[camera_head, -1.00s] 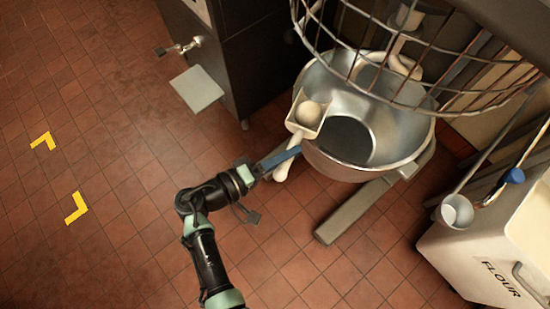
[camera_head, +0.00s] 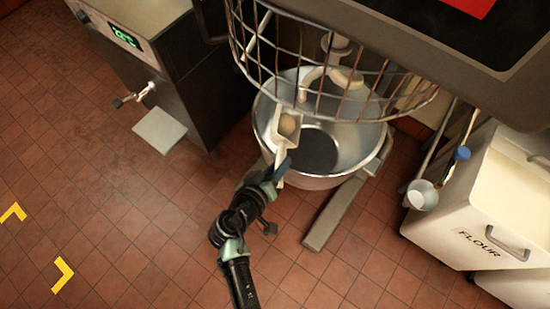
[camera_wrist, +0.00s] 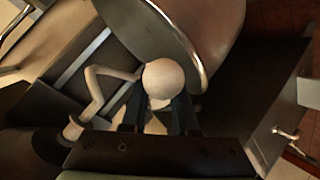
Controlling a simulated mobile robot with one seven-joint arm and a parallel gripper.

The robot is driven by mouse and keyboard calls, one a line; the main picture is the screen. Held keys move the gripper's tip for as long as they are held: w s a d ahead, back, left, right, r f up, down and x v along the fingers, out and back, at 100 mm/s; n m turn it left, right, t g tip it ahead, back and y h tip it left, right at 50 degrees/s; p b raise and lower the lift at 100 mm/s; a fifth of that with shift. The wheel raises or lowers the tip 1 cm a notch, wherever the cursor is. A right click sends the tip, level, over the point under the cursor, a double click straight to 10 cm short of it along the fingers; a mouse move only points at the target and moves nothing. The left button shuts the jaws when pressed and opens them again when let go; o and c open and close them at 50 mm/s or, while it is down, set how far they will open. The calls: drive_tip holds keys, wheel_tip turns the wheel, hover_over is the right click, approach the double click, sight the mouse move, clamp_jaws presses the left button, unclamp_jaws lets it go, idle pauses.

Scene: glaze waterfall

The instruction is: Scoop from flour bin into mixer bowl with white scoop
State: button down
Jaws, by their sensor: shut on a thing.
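My gripper (camera_head: 274,174) is shut on the handle of the white scoop (camera_head: 281,150). The scoop's head overlaps the left inner side of the steel mixer bowl (camera_head: 345,163), and a pale round mound of flour (camera_head: 288,124) shows in it. I cannot tell the scoop's exact height above the bowl. In the wrist view, a pale round part of the scoop (camera_wrist: 165,78) shows by my fingers, with the bowl's curved metal rim beyond. The white flour bin (camera_head: 450,222) stands at the right, its opening showing pale flour.
A wire guard (camera_head: 330,97) arches over the bowl, close above the scoop, with a pale mixer hook (camera_head: 318,76) behind it. A small ladle-like cup (camera_head: 421,195) hangs beside the bin. A dark cabinet with a tap (camera_head: 145,92) stands left. The tiled floor in front is clear.

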drive_tip(key=m+y, duration=0.1)
drive_tip(key=m+y+p, duration=0.1)
drive_tip(key=shift+d+f+y, duration=0.15)
drive_tip(key=shift+d+y, duration=0.15)
drive_tip(key=shift+y, duration=0.1)
drive_tip(key=shift+f+m+t+y+p, duration=0.4)
drive_tip(key=shift+m+y+p, duration=0.45)
drive_tip(key=shift+p, duration=0.25)
